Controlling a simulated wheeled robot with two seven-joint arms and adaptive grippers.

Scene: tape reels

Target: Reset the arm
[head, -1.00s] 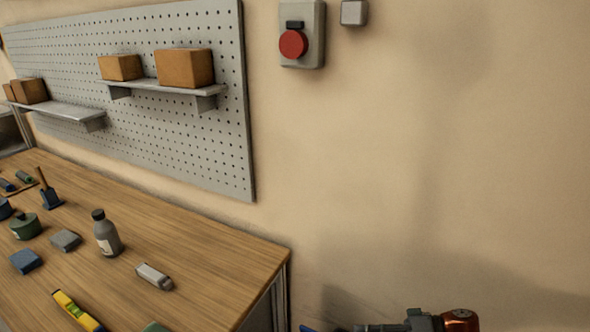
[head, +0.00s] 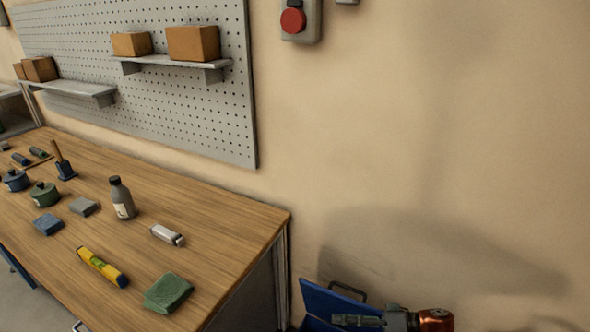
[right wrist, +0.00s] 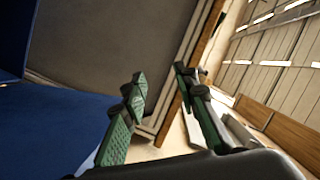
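My right gripper (head: 358,321) is at the bottom edge of the head view, right of the workbench and in front of a blue box with a dark handle (head: 322,300). In the right wrist view its two green-padded fingers (right wrist: 160,74) are apart with nothing between them. A large blue surface (right wrist: 45,115) fills the left of that view, beside the fingers; I cannot tell if it touches them. My left gripper is not in view.
The wooden workbench (head: 215,235) holds a green round item (head: 44,196), a blue round item (head: 15,181), a grey bottle (head: 122,200), a yellow level (head: 102,267) and a green block (head: 168,293). Shelves with boxes hang on a pegboard (head: 90,60).

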